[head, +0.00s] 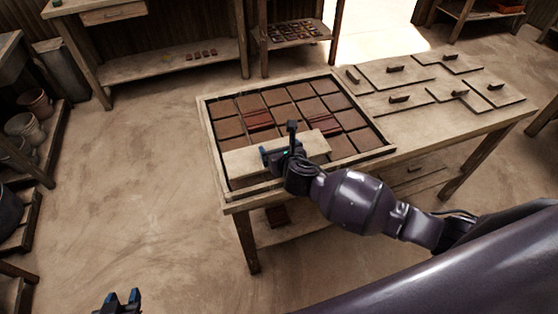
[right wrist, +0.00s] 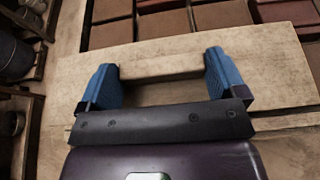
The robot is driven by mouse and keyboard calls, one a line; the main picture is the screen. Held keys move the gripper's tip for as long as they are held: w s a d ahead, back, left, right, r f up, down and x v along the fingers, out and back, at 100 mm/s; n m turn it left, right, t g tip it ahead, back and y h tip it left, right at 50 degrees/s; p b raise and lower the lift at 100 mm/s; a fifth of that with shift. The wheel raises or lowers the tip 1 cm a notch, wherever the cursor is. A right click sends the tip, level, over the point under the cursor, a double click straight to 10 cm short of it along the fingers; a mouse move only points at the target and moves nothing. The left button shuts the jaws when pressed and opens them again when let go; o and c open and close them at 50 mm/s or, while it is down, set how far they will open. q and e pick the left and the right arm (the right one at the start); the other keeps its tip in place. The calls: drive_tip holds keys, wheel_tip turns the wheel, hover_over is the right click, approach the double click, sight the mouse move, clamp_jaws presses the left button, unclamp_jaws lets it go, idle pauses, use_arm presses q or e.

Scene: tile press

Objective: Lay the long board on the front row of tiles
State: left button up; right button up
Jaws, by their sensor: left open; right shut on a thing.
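The long board (head: 243,160) is pale wood and lies flat over the front left part of the tile tray (head: 213,147). My right gripper (head: 284,152) is shut on the board's grip from above. In the right wrist view, its blue fingers (right wrist: 162,72) close on the grip, with the pale board (right wrist: 270,60) around them. I cannot tell whether the board touches the tiles. My left gripper (head: 122,301) is open and empty, low at the left, away from the table.
Several flat boards with dark handles (head: 395,68) lie on the right part of the table (head: 440,125). Some redder tiles (head: 259,119) stand stacked in the tray. Shelves with pots (head: 35,101) stand at the left. The floor left of the table is clear.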

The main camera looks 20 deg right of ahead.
drive_tip(key=shift+f+b, duration=0.55)
drive_tip(key=shift+f, duration=1.65)
drive_tip(key=shift+f, duration=0.15)
drive_tip(key=o, duration=0.8)
